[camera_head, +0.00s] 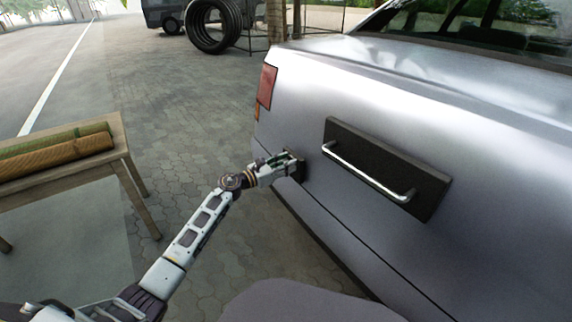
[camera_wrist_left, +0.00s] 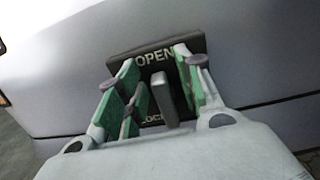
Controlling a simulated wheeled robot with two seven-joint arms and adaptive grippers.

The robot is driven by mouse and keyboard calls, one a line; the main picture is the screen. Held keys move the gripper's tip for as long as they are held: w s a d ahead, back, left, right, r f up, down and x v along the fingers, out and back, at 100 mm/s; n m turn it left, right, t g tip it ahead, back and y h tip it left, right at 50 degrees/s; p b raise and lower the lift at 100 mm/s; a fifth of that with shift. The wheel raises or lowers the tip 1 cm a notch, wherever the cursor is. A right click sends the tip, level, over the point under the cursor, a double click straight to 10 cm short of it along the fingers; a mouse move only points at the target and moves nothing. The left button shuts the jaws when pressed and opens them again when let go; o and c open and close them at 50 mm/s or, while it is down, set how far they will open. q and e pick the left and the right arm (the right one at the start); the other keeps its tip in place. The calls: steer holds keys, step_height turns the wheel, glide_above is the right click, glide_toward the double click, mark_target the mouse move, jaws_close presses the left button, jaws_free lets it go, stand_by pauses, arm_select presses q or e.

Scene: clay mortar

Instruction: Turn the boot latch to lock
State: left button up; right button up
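The boot latch is a grey upright tab (camera_wrist_left: 162,96) on a dark plate (camera_wrist_left: 190,45) marked OPEN at the top and LOCK at the bottom, in the left wrist view. My left gripper (camera_wrist_left: 160,88) is open, with its green-padded fingers on either side of the tab; gaps show between the pads and the tab. In the head view my left gripper (camera_head: 290,163) is at the left part of the silver car's rear (camera_head: 400,110), hiding most of the latch plate (camera_head: 300,170). My right gripper is not in view.
A chrome handle (camera_head: 370,172) on a dark panel (camera_head: 432,190) juts from the car right of the latch. A wooden table (camera_head: 65,180) with rolled mats (camera_head: 55,152) stands at left. Paved ground (camera_head: 190,130) between them is clear.

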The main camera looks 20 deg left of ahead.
arm_select(q)
jaws_close()
